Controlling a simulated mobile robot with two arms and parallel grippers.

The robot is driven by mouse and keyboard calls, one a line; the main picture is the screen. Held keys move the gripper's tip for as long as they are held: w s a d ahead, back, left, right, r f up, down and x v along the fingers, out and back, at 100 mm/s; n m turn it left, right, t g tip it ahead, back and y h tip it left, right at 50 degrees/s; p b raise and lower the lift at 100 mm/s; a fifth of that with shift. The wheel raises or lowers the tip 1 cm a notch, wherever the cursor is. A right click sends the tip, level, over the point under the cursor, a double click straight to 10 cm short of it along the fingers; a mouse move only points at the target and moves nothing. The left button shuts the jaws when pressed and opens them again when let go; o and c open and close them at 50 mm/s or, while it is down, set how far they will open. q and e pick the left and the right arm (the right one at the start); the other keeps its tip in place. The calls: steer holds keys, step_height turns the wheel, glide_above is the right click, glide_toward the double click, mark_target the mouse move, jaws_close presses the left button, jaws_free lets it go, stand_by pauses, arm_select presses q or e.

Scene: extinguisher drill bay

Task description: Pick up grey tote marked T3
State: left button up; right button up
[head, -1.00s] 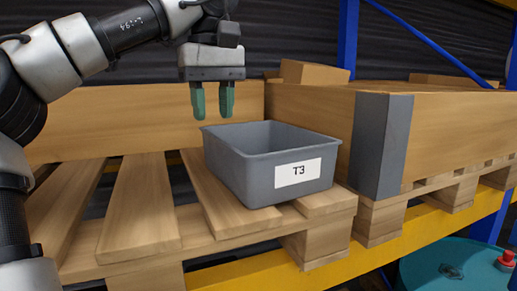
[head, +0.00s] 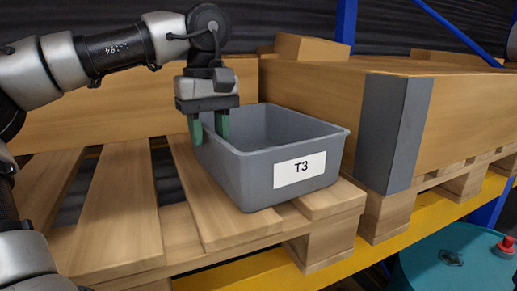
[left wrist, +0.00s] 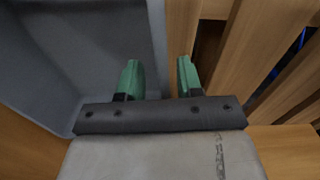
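The grey tote (head: 238,165) with a white T3 label (head: 300,169) stands upright on the wooden pallet, and its inside looks empty where I can see it. My left gripper (head: 209,135) points down at the tote's left wall, one finger outside and one inside. In the left wrist view the green fingers (left wrist: 159,80) are apart, with the tote's wall rim (left wrist: 157,45) running between them. A gap shows on each side of the rim, so the fingers do not look closed on it. My right gripper is in neither view.
The slatted pallet (head: 115,205) lies on a rack with a yellow beam (head: 395,243). A large cardboard box (head: 310,88) with a grey corner stands close behind and right of the tote. A teal round object (head: 440,265) with a red knob is below right.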

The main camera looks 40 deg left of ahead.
arm_select(q)
step_height(320, 180, down, 2)
steer(key=shift+d, duration=0.15)
steer(key=shift+f, duration=0.35)
jaws_close()
